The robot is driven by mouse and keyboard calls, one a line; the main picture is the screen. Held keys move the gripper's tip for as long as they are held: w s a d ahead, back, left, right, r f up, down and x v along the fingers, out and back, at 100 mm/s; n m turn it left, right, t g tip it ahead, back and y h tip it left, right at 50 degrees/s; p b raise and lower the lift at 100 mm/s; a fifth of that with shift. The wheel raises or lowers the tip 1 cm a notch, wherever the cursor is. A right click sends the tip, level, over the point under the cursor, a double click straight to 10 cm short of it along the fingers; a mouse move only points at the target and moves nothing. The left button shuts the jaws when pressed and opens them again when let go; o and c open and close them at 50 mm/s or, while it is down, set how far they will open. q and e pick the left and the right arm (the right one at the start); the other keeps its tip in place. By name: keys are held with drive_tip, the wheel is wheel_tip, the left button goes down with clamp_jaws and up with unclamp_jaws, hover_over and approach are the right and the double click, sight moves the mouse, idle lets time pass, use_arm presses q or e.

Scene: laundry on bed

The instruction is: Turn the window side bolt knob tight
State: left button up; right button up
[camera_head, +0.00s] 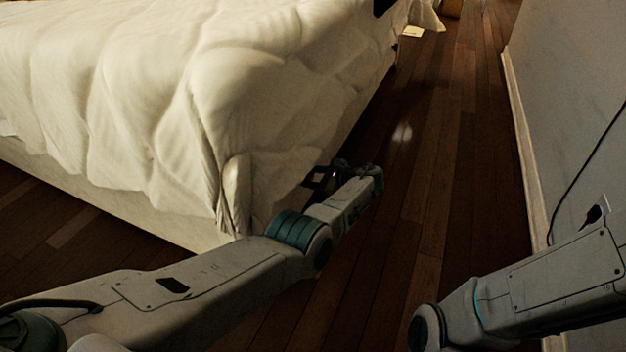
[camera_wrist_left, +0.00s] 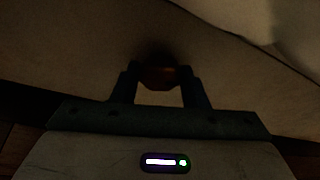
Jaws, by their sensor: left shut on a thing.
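The bolt knob (camera_wrist_left: 159,77) shows in the left wrist view as a small, dark reddish-brown round thing against the side of the bed. My left gripper (camera_wrist_left: 158,88) has its two fingers on either side of the knob and is shut on it. In the head view my left gripper (camera_head: 322,177) reaches the bed's side near its front corner, and the knob is too dark and small to make out there. My right arm comes in at the lower right of the head view, but its gripper is out of the picture.
The bed (camera_head: 180,214) with a rumpled cream cover (camera_head: 150,90) fills the left. A strip of dark wooden floor (camera_head: 430,170) runs clear between the bed and the pale wall (camera_head: 570,110). A black cable (camera_head: 585,170) hangs along the wall.

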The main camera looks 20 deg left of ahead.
idle(0.3)
use_arm(q)
drive_tip(key=o, duration=0.9)
drive_tip(key=shift+o, duration=0.2)
drive_tip(key=p+v, duration=0.1)
drive_tip(key=v, duration=0.9)
drive_tip(key=shift+d+r+p, duration=0.15)
drive_tip(key=shift+d+p, duration=0.25)
